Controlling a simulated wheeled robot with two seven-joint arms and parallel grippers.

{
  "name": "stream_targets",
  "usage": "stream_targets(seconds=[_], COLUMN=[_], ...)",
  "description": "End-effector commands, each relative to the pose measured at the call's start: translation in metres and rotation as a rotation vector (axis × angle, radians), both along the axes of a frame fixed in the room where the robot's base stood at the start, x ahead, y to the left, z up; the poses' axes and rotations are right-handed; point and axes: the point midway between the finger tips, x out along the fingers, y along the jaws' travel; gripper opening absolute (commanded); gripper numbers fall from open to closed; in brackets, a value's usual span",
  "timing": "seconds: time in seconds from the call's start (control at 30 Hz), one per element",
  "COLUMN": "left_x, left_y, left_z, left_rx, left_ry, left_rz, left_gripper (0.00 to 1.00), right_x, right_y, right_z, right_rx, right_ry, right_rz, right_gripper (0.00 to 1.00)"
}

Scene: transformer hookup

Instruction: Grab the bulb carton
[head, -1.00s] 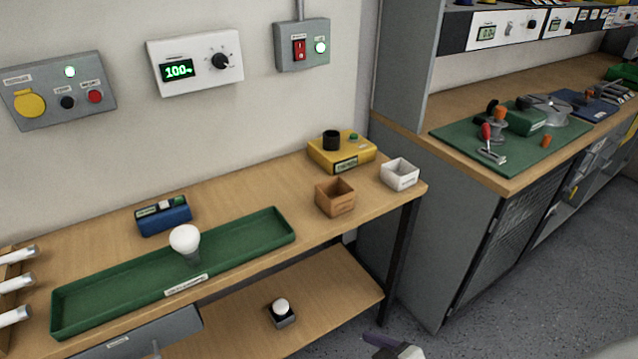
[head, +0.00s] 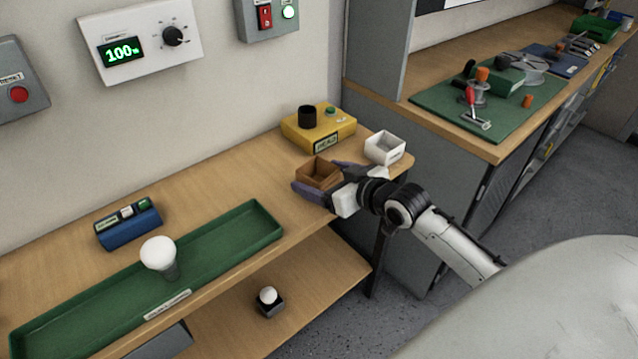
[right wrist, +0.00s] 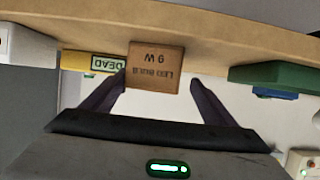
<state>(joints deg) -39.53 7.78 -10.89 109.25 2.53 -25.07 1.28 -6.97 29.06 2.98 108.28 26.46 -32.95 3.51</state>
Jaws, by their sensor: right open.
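The bulb carton (head: 318,171) is a small open brown box near the right end of the bench. In the right wrist view the carton (right wrist: 155,68) shows upside-down print reading "LED BULB 9 W". My right gripper (head: 318,180) is at the carton, with its two purple fingers apart. In the right wrist view the right gripper (right wrist: 158,84) is open, one finger close to the carton's left side and the other farther off its right side. I cannot tell whether a finger touches it. My left gripper is not in view.
A white open box (head: 385,148) stands just right of the carton. A yellow box labelled "DEAD" (head: 318,130) stands behind it. A green tray (head: 262,222) lies to the left with a white bulb (head: 159,254) standing in it. A blue device (head: 128,226) sits behind the tray.

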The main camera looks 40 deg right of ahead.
Motion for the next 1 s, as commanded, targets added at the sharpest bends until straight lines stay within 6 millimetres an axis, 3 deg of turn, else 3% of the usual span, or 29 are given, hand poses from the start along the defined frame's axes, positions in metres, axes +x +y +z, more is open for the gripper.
stream_targets(seconds=[0.4, 0.7, 0.93, 1.0], left_x=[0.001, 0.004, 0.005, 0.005], left_y=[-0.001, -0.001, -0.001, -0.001], left_z=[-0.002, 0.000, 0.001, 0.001], left_rx=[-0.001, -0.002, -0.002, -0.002], left_ry=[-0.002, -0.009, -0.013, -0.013], left_rz=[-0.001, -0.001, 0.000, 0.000], left_gripper=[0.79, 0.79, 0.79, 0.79], right_x=[0.045, 0.048, 0.048, 0.048], right_y=[-0.001, 0.000, 0.000, 0.000], right_z=[-0.022, -0.024, -0.024, -0.024], right_rx=[0.001, -0.001, -0.001, -0.001], right_ry=[-0.001, 0.000, 0.001, 0.000], right_rz=[0.001, 0.000, 0.000, 0.000], right_gripper=[0.80, 0.80, 0.41, 0.36])
